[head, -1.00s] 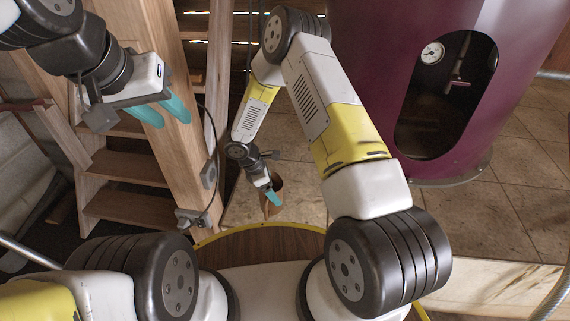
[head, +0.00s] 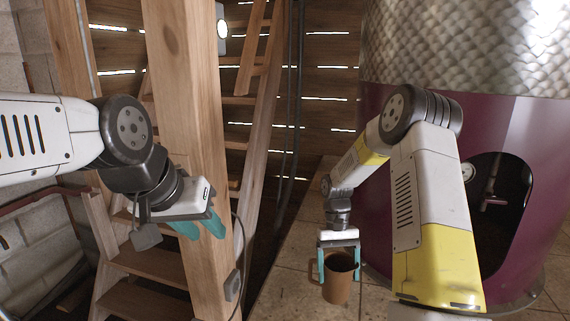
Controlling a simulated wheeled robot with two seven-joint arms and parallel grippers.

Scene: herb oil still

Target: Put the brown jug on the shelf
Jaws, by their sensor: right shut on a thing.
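The brown jug (head: 338,284) is in my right gripper (head: 339,272), low in the middle right of the head view. The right gripper points down, with one teal finger on each side of the jug's rim. The jug hangs upright with its handle to the left. My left gripper (head: 199,226) is in front of the wooden post, with its two teal fingers a little apart and nothing seen between them. No shelf can be made out for certain in this view.
A thick wooden post (head: 187,100) stands close behind my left gripper. Wooden steps (head: 150,262) are at the lower left. A large purple still (head: 378,100) with an oval opening stands at the right. Tiled floor (head: 290,270) is open between post and still.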

